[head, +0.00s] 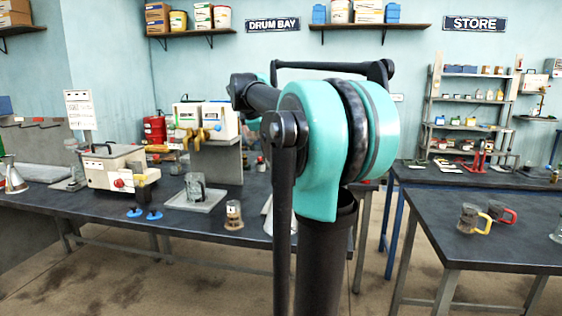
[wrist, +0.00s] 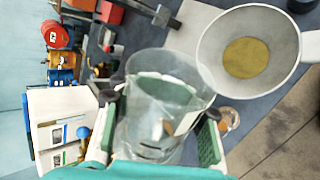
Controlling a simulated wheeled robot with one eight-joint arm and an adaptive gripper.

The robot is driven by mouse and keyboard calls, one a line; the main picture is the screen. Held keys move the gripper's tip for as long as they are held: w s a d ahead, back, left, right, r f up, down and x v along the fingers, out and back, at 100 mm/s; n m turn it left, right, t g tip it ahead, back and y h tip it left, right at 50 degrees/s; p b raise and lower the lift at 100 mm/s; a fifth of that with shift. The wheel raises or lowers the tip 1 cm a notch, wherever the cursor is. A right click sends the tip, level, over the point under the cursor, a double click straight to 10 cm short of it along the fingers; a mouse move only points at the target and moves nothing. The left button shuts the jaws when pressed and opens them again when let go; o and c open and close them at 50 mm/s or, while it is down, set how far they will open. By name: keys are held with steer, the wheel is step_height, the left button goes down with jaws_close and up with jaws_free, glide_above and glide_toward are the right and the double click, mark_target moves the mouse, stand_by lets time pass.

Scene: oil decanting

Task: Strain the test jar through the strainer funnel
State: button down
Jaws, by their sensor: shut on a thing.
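In the wrist view my gripper (wrist: 163,98) is shut on a clear glass jar (wrist: 150,120), one green-padded finger on each side. The picture is rolled, with the wall at the left, so the jar is tilted on its side against the room. A small brownish patch shows through its glass; I cannot tell whether it is liquid inside. The strainer funnel (wrist: 285,28), a pale grey cone with a yellow-brown mesh at its bottom, is at the upper right, near the jar's rim and seemingly apart from it. In the head view my arm hides the gripper and held jar.
A small jar with brown contents (head: 234,216) stands near the bench's front edge. A glass beaker (head: 195,186) stands on a grey tray (head: 180,203).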

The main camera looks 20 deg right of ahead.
mark_target(252, 144)
steer(key=shift+d+r+n+g+h, duration=0.15)
steer(key=shift+n+g+h, duration=0.65)
steer(key=shift+h, duration=0.2)
steer(key=f+n+g+h, duration=0.1)
steer(key=h, duration=0.1)
steer(key=w+a+f+n+g+h, duration=0.1)
steer(key=n+h, duration=0.1)
steer(key=a+f+n+h, duration=0.1)
steer(key=n+h, duration=0.1)
steer(key=h, duration=0.1)
steer(key=shift+w+a+f+g, duration=0.15)
steer(key=shift+w+f+g, duration=0.1)
steer(key=shift+w+g, duration=0.15)
steer(key=shift+f+n, duration=0.15)
steer(key=shift+n, duration=0.15)
